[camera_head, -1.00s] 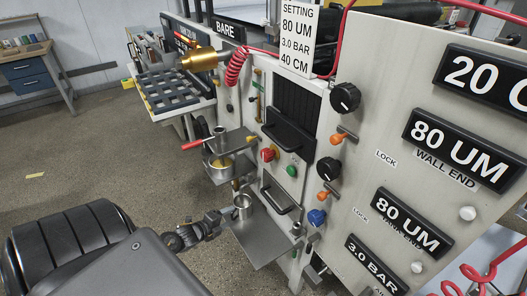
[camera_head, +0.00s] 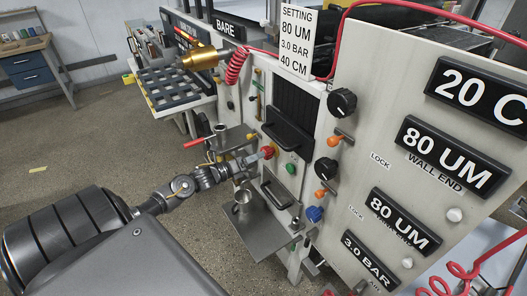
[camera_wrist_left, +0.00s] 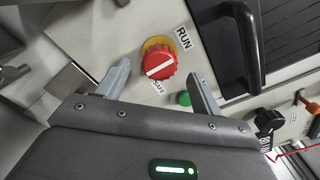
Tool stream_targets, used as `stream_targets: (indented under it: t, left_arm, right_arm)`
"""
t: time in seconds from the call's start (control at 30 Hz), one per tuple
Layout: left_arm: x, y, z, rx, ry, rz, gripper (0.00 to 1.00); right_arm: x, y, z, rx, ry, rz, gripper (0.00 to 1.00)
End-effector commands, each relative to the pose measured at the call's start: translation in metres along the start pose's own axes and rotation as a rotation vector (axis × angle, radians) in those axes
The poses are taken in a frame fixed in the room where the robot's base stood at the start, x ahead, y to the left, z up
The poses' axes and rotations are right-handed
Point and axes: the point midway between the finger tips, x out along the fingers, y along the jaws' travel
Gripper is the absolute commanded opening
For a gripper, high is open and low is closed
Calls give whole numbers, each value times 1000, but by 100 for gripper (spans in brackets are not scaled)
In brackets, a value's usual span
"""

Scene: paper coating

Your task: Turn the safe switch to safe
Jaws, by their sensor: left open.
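The safe switch is a round red knob (camera_wrist_left: 159,63) on a yellow ring, with a white line slanting from lower left to upper right across its face. In the left wrist view, a RUN label is at its upper right and a SAFE label below it. I cannot tell which end of the line is the pointer. The knob also shows in the head view (camera_head: 268,152) on the machine's front. My left gripper (camera_wrist_left: 158,75) is open, its fingers spread left and right of the knob; they seem not to touch it. It reaches the panel in the head view (camera_head: 257,158). My right gripper is out of view.
A green button (camera_head: 291,169) is below and right of the knob. A black handle (camera_head: 287,137) stands out close to its right. A metal cup (camera_head: 242,199) sits on a shelf below my left wrist. A red-handled lever (camera_head: 194,143) is to the left.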

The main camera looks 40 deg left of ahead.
Motion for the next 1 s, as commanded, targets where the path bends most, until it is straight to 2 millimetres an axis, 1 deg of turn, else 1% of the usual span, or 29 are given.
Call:
stream_targets:
  t: [0.03,0.1,0.2,0.3,0.43,0.67,0.77,1.0]
  left_arm:
    - [10,-2,3,-2,-4,-1,67]
    - [22,-2,2,-3,-3,-1,67]
    - [35,-1,2,-2,-3,0,67]
    - [43,0,1,-2,-2,0,67]
    - [48,0,0,-1,0,1,67]
    - [48,0,0,-1,0,1,67]
    - [48,0,0,-1,0,1,55]
    - [47,1,0,-1,0,2,24]
  right_arm:
    - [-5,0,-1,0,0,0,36]
    - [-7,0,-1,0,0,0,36]
    - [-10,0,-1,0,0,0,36]
    - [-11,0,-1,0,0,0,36]
    - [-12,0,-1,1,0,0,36]
    - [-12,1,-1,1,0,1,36]
    - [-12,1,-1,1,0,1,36]
    - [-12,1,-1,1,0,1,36]
